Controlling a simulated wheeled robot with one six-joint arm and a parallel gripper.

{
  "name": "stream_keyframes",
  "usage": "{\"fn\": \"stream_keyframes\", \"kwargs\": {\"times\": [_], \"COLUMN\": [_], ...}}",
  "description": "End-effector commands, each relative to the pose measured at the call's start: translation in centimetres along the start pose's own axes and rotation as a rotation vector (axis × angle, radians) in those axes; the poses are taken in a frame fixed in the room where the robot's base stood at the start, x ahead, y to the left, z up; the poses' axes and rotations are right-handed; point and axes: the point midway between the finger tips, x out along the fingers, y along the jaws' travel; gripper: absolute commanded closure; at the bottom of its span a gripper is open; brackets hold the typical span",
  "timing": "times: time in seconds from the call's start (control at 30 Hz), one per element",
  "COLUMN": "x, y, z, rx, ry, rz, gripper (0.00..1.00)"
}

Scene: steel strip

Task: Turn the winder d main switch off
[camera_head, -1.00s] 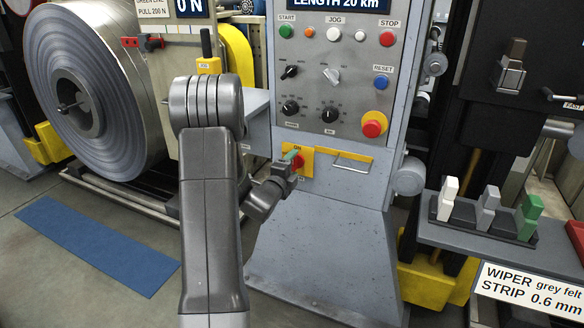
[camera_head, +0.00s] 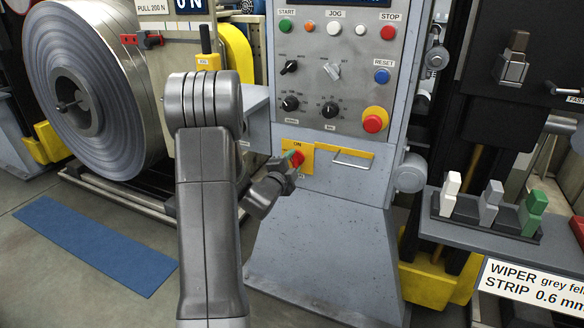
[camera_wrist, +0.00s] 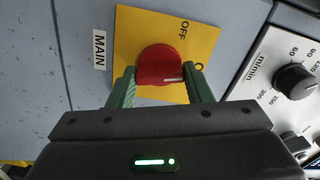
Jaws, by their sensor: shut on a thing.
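The main switch is a red rotary knob (camera_wrist: 160,66) on a yellow plate (camera_wrist: 205,40), with a MAIN label beside it. In the wrist view, OFF is printed at the plate's upper right, and another label is partly hidden by the right finger. A white mark on the knob's lower right edge lies towards that partly hidden label. In the head view the knob (camera_head: 297,159) sits low on the grey cabinet, with ON above it. My gripper (camera_wrist: 160,86) has its green fingers on opposite sides of the knob and is shut on it.
Above the switch is a control panel (camera_head: 330,75) with buttons, selectors and a red emergency button (camera_head: 373,120). A handle (camera_head: 352,160) sits right of the switch. A steel coil (camera_head: 90,95) stands at left. A shelf (camera_head: 470,235) with blocks is at right.

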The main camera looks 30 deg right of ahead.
Motion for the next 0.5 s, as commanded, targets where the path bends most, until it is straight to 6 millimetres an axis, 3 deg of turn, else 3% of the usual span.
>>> {"fn": "stream_keyframes", "kwargs": {"times": [0.5], "x": [-0.01], "y": [0.1], "z": [0.0], "rx": [-0.491], "ry": [0.0], "rz": [0.002], "gripper": [0.77]}}
